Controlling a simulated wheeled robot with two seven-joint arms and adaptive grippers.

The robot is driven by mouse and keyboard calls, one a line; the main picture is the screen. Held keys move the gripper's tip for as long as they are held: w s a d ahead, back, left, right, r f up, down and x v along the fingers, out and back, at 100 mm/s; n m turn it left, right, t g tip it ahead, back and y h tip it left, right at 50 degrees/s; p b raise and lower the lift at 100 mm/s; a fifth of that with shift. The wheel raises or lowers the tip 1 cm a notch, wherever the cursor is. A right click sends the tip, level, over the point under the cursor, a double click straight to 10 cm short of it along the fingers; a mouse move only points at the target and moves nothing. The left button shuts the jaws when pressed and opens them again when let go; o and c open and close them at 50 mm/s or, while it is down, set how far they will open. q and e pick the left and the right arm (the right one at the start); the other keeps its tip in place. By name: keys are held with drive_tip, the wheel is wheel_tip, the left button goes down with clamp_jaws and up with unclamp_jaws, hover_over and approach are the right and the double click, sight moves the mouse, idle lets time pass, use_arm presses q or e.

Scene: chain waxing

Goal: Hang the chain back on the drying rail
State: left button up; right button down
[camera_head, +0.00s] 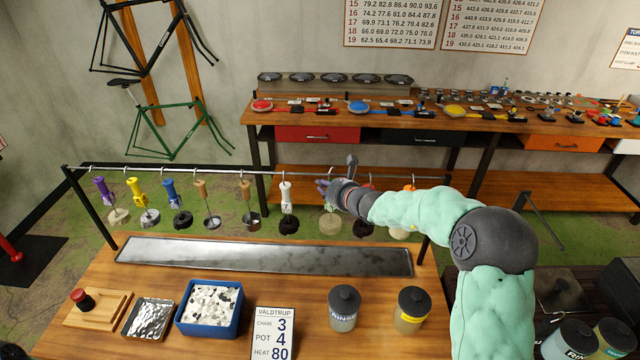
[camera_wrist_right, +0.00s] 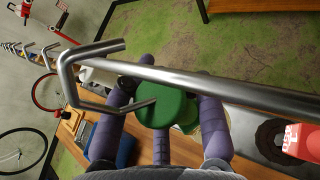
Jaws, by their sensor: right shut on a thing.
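My right gripper (camera_head: 324,188) is at the drying rail (camera_head: 150,169), between the white-handled hanger (camera_head: 286,196) and the hangers farther right. In the right wrist view its purple fingers (camera_wrist_right: 160,125) are closed around a round green handle (camera_wrist_right: 166,108). A bent metal hook (camera_wrist_right: 68,75) rises by the handle and loops around the rail (camera_wrist_right: 220,88) as seen from above; I cannot tell whether it bears on it. My left gripper is out of view.
Several hangers with coloured handles, such as the purple one (camera_head: 101,187), hang along the rail. A long metal drip tray (camera_head: 260,255) lies below. A blue tub (camera_head: 208,308) and jars (camera_head: 344,308) stand in front. A red handle (camera_wrist_right: 303,142) hangs close beside my fingers.

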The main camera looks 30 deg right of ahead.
drive_tip(key=shift+w+d+f+b, duration=0.15)
drive_tip(key=shift+d+f+b, duration=0.15)
drive_tip(key=shift+f+b, duration=0.15)
drive_tip(key=shift+w+d+f+b, duration=0.1)
drive_tip(key=shift+d+f+b, duration=0.2)
drive_tip(key=shift+f, duration=0.25)
drive_tip(key=c, duration=0.8)
unclamp_jaws()
drive_tip(key=shift+o, duration=0.2)
drive_tip(key=shift+a+f, duration=0.1)
drive_tip(key=p+v, duration=0.2)
drive_tip(key=v, duration=0.9)
